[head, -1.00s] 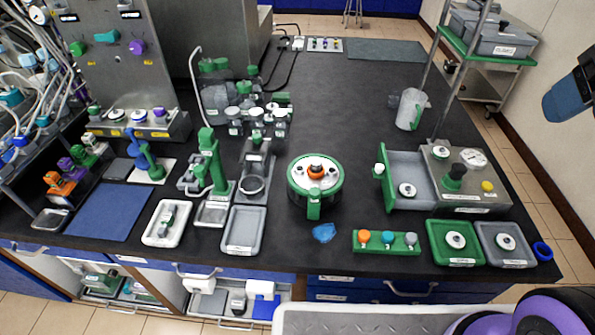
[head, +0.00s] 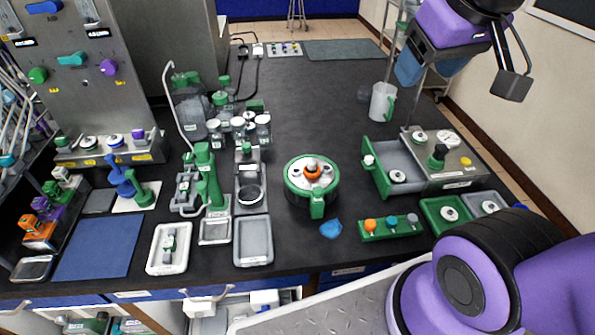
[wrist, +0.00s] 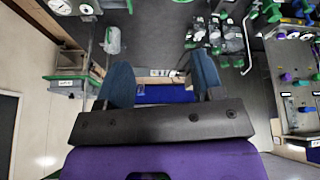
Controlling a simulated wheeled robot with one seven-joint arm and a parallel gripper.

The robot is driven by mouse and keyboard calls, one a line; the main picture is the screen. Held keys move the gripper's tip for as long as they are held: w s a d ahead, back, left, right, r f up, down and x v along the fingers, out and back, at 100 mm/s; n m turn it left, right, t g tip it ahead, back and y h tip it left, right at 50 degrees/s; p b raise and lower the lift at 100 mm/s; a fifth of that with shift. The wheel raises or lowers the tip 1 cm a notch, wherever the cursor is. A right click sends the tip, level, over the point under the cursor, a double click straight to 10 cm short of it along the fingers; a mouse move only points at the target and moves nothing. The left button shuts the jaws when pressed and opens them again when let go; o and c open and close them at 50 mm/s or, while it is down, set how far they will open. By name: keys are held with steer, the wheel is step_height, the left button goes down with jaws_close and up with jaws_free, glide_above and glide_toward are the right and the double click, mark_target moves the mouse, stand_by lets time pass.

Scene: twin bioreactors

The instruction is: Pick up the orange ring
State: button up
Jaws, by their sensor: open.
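An orange ring-like part (head: 312,165) sits at the centre of the lid of a round green-and-white vessel (head: 297,185) in the middle of the bench. It looks wrapped around a dark central piece, but it is too small to tell clearly. My gripper (head: 410,68) is raised at the upper right of the head view, well away from the vessel. In the wrist view its two blue fingers (wrist: 162,78) are spread apart with nothing between them. The orange part cannot be made out in the wrist view.
A green rack (head: 392,236) with an orange, a blue and a grey knob stands near the front edge. A blue scrap (head: 330,229) lies beside it. A clear jug (head: 383,102) and a grey instrument (head: 440,160) stand to the right. Glassware (head: 240,128) crowds behind left.

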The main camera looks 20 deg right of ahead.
steer(key=w, duration=0.2)
steer(key=n+g, duration=0.5)
steer(key=n, duration=0.5)
glide_above(314, 162)
step_height(314, 162, down, 25)
steer(key=shift+w+a+f+n, duration=0.15)
steer(key=shift+f+n, duration=0.15)
steer(key=shift+f, duration=0.35)
step_height(314, 162, down, 11)
steer(key=shift+r, duration=0.2)
steer(key=c, duration=0.7)
